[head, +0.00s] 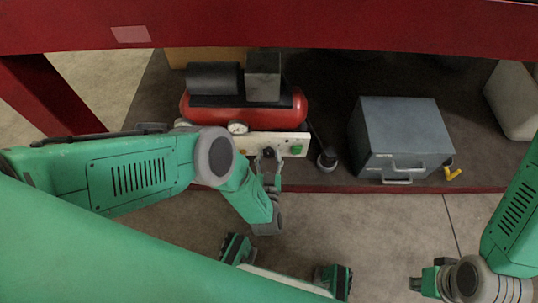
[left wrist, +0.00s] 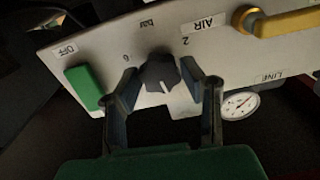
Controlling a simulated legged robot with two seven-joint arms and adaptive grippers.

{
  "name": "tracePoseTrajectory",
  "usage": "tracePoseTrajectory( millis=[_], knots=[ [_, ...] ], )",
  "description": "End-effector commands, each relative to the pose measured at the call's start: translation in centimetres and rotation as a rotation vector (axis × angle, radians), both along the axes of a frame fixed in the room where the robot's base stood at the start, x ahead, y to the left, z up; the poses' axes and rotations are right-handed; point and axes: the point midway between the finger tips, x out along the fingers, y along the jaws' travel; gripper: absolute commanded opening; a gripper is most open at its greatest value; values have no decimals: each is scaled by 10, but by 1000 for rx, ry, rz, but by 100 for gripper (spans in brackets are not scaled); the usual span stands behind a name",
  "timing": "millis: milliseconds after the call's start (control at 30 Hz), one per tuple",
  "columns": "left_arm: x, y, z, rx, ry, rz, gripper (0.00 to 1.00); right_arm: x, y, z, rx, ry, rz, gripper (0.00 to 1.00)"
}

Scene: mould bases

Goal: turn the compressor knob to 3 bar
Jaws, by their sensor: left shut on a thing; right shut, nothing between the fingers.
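The compressor (head: 290,108) has a red tank and a pale front panel (head: 285,138), standing on the dark shelf. Its dark knob (left wrist: 160,72) sits on the panel between a "6" and a "2" mark, with "bar" printed above in the left wrist view. A thin pale line on the knob points toward the bottom of that view. My left gripper (head: 268,155) is at the knob, and its two fingers (left wrist: 164,80) are shut on it from both sides. The round gauge (left wrist: 240,104) also shows in the head view (head: 237,128). My right gripper (head: 416,284) is shut and empty, low at right.
A green switch (left wrist: 84,87) marked "OFF" is close beside one left finger. A yellow handle (left wrist: 290,22) is on the panel's other side. A grey metal box (head: 405,130) stands right of the compressor. A red beam (head: 300,25) crosses above the shelf.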

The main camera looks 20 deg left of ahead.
Motion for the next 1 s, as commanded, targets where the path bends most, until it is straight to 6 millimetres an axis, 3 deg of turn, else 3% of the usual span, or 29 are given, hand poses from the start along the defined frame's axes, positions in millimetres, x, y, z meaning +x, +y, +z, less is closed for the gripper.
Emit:
tracePoseTrajectory(
  millis=[700, 1000],
  knots=[
    [0, 1, -1, -615, -175, 0, 7, 0, 0, 0, 0, 0, 0, 0],
    [-1, 2, -1, -795, -226, 0, 7, 0, 0, 0, 0, 0, 0, 0]
  ],
)
